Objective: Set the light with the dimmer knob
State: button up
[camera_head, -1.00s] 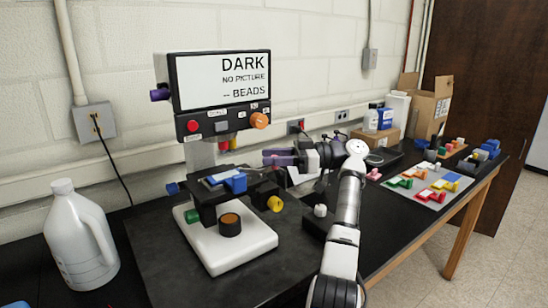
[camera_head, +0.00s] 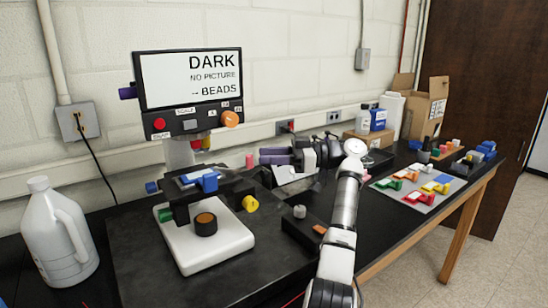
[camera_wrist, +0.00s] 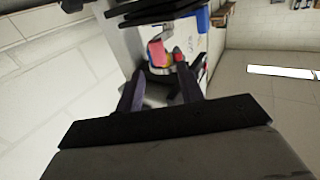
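A microscope with a screen (camera_head: 190,75) stands at the left; the screen reads "DARK, NO PICTURE, -- BEADS". Under the screen is a panel with a red button (camera_head: 158,124) and an orange knob (camera_head: 229,119). A low dark box (camera_head: 303,234) on the bench bears a grey knob (camera_head: 300,211) and an orange part. I cannot tell from the labels which knob is the dimmer. My gripper (camera_head: 268,156) is right of the microscope, apart from both knobs. In the wrist view its dark purple fingers (camera_wrist: 158,70) are apart with nothing held between them.
The microscope's white base (camera_head: 205,243) and stage with a blue clip (camera_head: 207,181) are left of my gripper. A white jug (camera_head: 58,235) stands at the far left. A tray of coloured parts (camera_head: 425,184) and boxes (camera_head: 428,108) are at the right.

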aim_at(299, 211)
jog(key=l, duration=1.3)
jog(key=i, duration=0.05)
